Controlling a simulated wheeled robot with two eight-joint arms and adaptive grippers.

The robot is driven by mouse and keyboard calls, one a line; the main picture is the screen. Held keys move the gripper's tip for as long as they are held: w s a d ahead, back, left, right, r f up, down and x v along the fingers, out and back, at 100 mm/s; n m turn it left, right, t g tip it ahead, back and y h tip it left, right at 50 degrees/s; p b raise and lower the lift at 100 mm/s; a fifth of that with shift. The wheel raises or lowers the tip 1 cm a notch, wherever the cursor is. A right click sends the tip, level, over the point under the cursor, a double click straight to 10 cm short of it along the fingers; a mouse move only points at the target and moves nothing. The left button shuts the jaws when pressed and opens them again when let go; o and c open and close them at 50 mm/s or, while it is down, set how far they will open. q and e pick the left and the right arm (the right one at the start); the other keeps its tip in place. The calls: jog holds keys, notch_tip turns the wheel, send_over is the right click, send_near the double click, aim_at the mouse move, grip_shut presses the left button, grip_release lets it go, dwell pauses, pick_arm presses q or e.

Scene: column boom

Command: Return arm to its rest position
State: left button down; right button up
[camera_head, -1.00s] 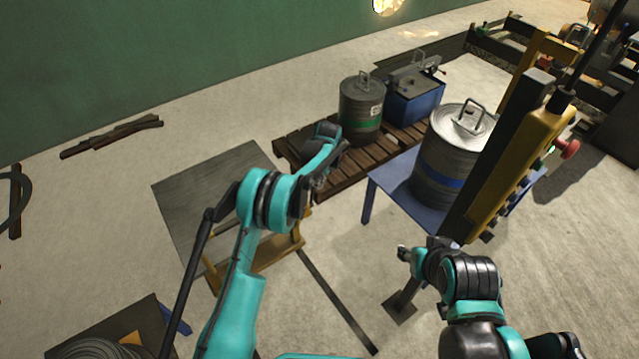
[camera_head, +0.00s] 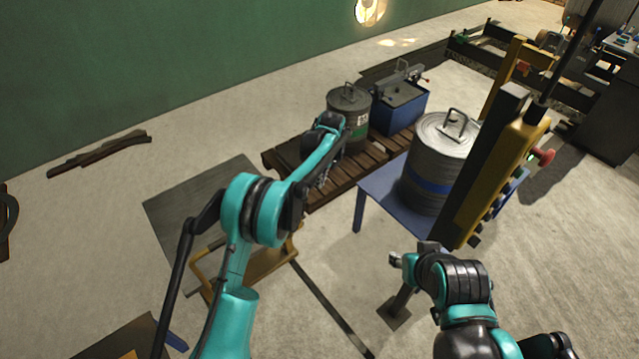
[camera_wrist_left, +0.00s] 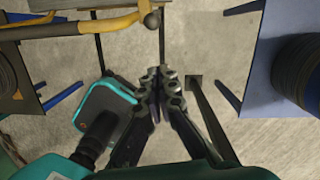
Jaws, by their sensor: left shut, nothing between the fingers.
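My left arm comes in from the lower left in the head view, bent at its teal elbow. Its left gripper (camera_head: 318,176) points down at the near edge of the wooden pallet, in front of the grey-green canister. In the left wrist view the two dark fingers (camera_wrist_left: 157,88) are together with nothing between them, above bare floor. My right arm shows at the lower right of the head view, folded, with a small grey tip pointing left. Its fingers cannot be made out.
The pallet (camera_head: 340,182) bears the canister (camera_head: 347,118) and a blue box (camera_head: 402,112). A silver drum (camera_head: 435,172) stands on a blue table (camera_head: 378,190). A yellow control pendant (camera_head: 505,165) hangs right of it. A grey-topped stand (camera_head: 185,205) is left of my left arm.

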dwell(0.4)
pick_arm(q)
jog(key=s+a+r+n+t, duration=0.1)
jog(key=s+a+r+n, duration=0.25)
jog(key=s+r, duration=0.2)
jog(key=s+a+r+n+t+h, duration=0.1)
jog(key=s+a+r+n, duration=0.25)
jog(key=r, duration=0.35)
jog(key=s+a+r+n+t, duration=0.1)
jog(key=s+a+r+n, duration=0.2)
jog(key=s+r+n, duration=0.25)
jog(key=s+a+f+n+t, duration=0.1)
jog(key=s+a+n, duration=0.2)
jog(key=s+n, duration=0.3)
jog(key=s+a+f+n+t, duration=0.1)
jog(key=s+n, duration=0.6)
jog(key=s, duration=0.8)
jog(key=shift+s+a+f+t+b, duration=0.4)
jog(key=shift+a+t, duration=0.3)
jog(key=shift+a, duration=0.2)
jog(key=shift+n, duration=0.25)
